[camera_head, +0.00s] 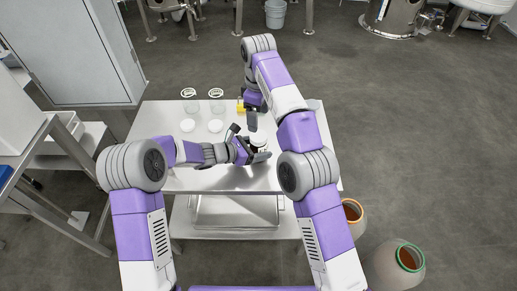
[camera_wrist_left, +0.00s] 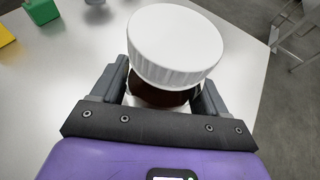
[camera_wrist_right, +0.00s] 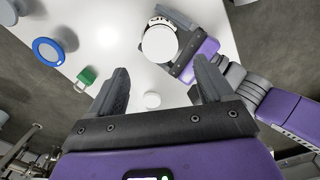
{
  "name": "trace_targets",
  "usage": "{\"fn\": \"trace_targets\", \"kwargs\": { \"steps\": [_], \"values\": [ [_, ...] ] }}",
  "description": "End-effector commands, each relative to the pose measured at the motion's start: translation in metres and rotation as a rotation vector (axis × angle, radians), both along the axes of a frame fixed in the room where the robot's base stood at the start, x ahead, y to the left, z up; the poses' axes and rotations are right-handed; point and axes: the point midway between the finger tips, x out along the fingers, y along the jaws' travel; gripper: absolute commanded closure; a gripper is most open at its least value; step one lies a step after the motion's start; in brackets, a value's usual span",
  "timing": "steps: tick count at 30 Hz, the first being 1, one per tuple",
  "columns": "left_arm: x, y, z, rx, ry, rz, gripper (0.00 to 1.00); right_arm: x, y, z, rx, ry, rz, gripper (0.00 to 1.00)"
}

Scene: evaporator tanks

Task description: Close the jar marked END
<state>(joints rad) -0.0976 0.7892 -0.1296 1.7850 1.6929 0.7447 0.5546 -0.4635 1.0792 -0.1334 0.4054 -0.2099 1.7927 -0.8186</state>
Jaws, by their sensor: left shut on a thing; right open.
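A jar with dark brown contents (camera_wrist_left: 160,97) stands between the fingers of my left gripper (camera_wrist_left: 165,90), which is shut on it. A white ribbed lid (camera_wrist_left: 175,45) covers its top and looks a little tilted; I cannot tell whether it is seated. The lid also shows in the right wrist view (camera_wrist_right: 159,43) and the head view (camera_head: 259,137). No END mark is readable. My right gripper (camera_wrist_right: 163,85) is open and empty above the table, with its fingers apart; in the head view it (camera_head: 252,119) is just behind the held jar.
On the white table (camera_head: 160,178), two clear jars (camera_head: 190,105) (camera_head: 217,106) stand at the back left, with white lids (camera_head: 187,126) (camera_head: 215,126) before them. A yellow block (camera_head: 241,107), green block (camera_wrist_right: 86,78), blue-ringed object (camera_wrist_right: 48,51) and small white disc (camera_wrist_right: 152,100) are also there.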

Motion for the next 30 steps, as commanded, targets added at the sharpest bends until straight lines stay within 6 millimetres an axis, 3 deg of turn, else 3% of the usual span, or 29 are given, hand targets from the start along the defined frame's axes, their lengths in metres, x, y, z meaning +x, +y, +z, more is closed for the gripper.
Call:
{"fn": "trace_targets", "kwargs": {
  "steps": [1,6,18,30],
  "values": [
    [0.0,0.0002,0.0001,0.0,0.0,0.0,0.74,0.0,0.0,0.0,0.0,0.0,0.0,0.19],
    [0.0001,0.0002,0.0002,0.0,0.0,0.0,1.0,0.0,0.0,0.0,0.0,0.0,-0.023,0.3],
    [0.0001,0.0004,0.0002,0.0,0.0,0.001,1.0,0.0,-0.0002,0.0,0.0,0.0,-0.374,0.3],
    [0.0002,0.0002,0.0003,0.0,0.0,0.001,1.0,0.0001,-0.0001,-0.0004,0.0,0.0,-0.394,0.3]
  ]
}}
